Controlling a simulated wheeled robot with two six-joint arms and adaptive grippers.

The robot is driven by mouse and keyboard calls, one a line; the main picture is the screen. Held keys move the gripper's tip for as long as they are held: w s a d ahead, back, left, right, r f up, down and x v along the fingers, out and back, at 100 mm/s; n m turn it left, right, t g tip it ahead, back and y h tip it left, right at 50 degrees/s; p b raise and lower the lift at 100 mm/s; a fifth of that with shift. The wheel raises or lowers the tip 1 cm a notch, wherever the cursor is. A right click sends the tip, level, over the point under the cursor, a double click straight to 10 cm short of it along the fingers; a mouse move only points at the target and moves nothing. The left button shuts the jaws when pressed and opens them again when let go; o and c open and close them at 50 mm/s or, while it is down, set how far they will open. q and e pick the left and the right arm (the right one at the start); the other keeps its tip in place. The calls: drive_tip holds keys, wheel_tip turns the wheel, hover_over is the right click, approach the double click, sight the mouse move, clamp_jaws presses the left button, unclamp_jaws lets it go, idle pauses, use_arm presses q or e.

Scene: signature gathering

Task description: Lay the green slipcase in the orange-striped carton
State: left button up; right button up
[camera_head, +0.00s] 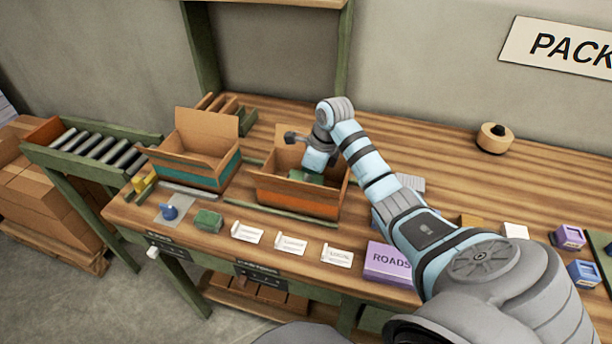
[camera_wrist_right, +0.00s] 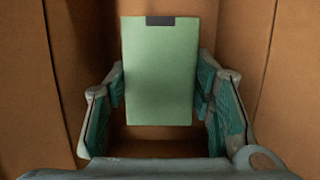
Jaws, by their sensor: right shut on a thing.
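The orange-striped carton (camera_head: 298,199) stands open on the workbench with its flaps up. My right arm reaches over it from the right, and its gripper (camera_wrist_right: 160,95) is down inside. The green slipcase (camera_wrist_right: 160,65) is between the two fingers, which are shut on it at its sides. In the wrist view it shows its broad pale green face with a dark strip at the top edge, and brown carton walls surround it. In the head view only a bit of green (camera_head: 312,178) shows inside the carton. Whether it touches the floor is unclear. My left gripper is not in view.
A teal-striped carton (camera_head: 203,150) stands open to the left. White cards (camera_head: 291,243), a green block (camera_head: 208,221) and a purple ROADS box (camera_head: 390,264) lie along the front edge. A tape roll (camera_head: 493,138) sits at the back right. The back middle is clear.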

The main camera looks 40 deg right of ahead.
drive_tip(key=shift+f+b, duration=0.55)
drive_tip(key=shift+f, duration=0.35)
drive_tip(key=o, duration=1.2)
drive_tip(key=shift+o, duration=0.2)
wheel_tip(320, 180, up, 17)
drive_tip(key=p, duration=1.2)
drive_tip(key=shift+a+f, duration=0.1)
